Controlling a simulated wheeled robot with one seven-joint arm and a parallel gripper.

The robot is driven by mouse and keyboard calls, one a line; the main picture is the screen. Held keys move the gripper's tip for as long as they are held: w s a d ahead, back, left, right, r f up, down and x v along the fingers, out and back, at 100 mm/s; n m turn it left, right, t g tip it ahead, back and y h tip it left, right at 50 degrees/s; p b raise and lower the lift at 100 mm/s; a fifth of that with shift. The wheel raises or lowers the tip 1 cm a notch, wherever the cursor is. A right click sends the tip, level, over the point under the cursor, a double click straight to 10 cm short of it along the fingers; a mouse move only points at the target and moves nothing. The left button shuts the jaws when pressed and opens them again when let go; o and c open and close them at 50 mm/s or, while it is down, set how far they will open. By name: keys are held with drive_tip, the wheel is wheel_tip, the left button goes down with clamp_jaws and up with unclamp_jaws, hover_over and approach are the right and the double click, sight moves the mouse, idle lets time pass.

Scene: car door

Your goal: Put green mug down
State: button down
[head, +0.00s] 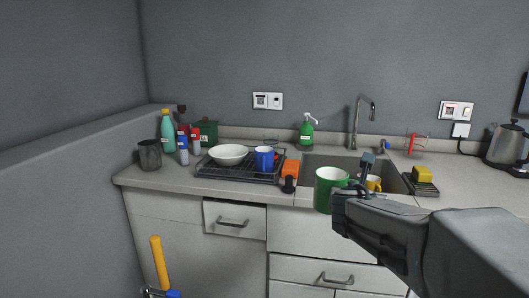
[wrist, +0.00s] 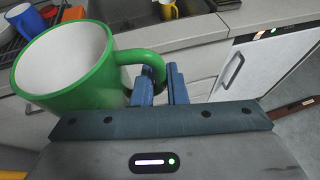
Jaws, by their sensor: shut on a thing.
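The green mug (head: 328,190) with a white inside is held up in front of the sink's front edge in the head view. It fills the upper left of the wrist view (wrist: 75,75), roughly upright with its opening up. My gripper (head: 360,182) is shut on the mug's handle, at the mug's right side. In the wrist view the blue fingers (wrist: 163,86) close at the handle. The mug hides part of the sink's front edge.
A sink (head: 330,163) holds a yellow mug (head: 374,183). Left of it, a dark dish rack (head: 225,176) carries a white bowl (head: 229,154) and a blue mug (head: 264,159). Orange (head: 291,168) and dark items stand between. Counter (head: 460,187) is bare right of the sponges (head: 422,175).

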drive_tip(key=w+a+f+n+y, duration=0.1)
drive_tip(key=a+f, duration=0.2)
drive_tip(key=f, duration=0.9)
drive_tip(key=w+a+f, duration=0.2)
drive_tip(key=a+f, duration=0.1)
drive_tip(key=f, duration=0.9)
wheel_tip(320, 180, up, 13)
drive_tip(key=p, duration=1.2)
drive_tip(key=shift+s+a+t+y+p, duration=0.25)
drive_tip(key=shift+a+t+y+p, duration=0.05)
drive_tip(key=shift+p, duration=0.1)
